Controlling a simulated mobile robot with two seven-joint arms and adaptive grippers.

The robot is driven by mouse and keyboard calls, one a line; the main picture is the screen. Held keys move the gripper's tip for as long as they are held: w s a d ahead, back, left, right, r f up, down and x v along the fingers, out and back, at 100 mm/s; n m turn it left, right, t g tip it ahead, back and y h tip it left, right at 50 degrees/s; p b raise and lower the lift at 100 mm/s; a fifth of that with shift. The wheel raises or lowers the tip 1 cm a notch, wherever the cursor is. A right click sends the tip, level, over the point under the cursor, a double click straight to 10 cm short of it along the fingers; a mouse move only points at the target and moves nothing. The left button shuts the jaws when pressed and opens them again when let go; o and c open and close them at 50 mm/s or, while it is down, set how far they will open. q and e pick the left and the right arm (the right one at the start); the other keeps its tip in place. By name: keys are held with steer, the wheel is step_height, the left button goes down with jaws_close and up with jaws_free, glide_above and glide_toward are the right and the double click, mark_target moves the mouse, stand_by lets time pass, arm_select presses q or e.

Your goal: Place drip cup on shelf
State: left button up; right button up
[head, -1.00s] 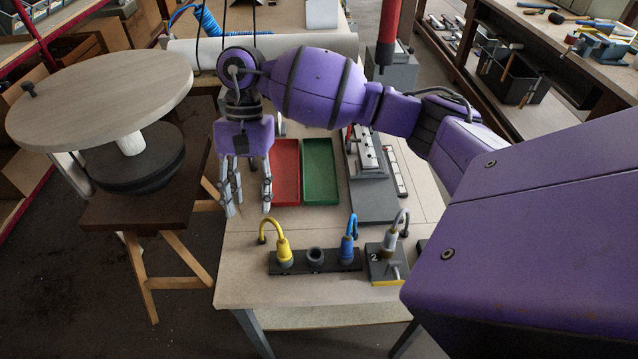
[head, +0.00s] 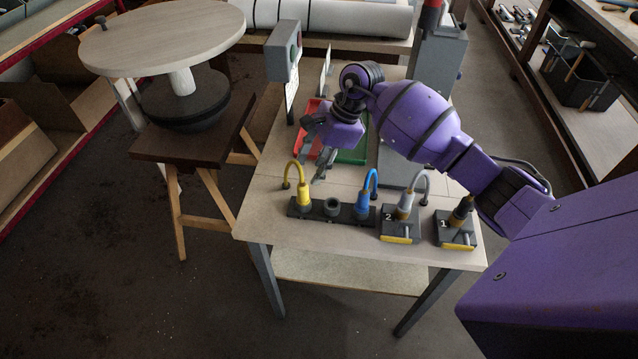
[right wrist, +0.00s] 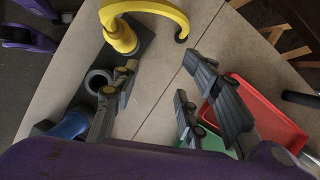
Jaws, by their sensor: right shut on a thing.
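My right gripper (head: 322,165) hangs fingers-down above the workbench (head: 270,215), in front of the trays and behind the yellow-handled tool (head: 304,194). In the right wrist view its fingers (right wrist: 158,85) stand apart on both sides of a strip of bench top. I cannot make out what they hold. I cannot pick out a drip cup for certain; a small dark ring-shaped holder (head: 332,206) sits in the black rack, also in the right wrist view (right wrist: 98,82). A lower shelf (head: 350,283) under the bench looks empty. My left gripper is not in view.
A red tray (head: 306,150) and green tray (head: 352,156) lie behind the gripper. A blue tool (head: 362,204) stands in the rack. Stands marked 2 (head: 400,226) and 1 (head: 456,230) are to its right. A grey post unit (head: 283,55) and round table (head: 160,40) are left.

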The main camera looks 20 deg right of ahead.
steer(key=shift+f, duration=2.25)
steer(key=shift+s+f, duration=0.1)
steer(key=shift+f, duration=0.1)
steer(key=o, duration=1.2)
steer(key=shift+c, duration=0.2)
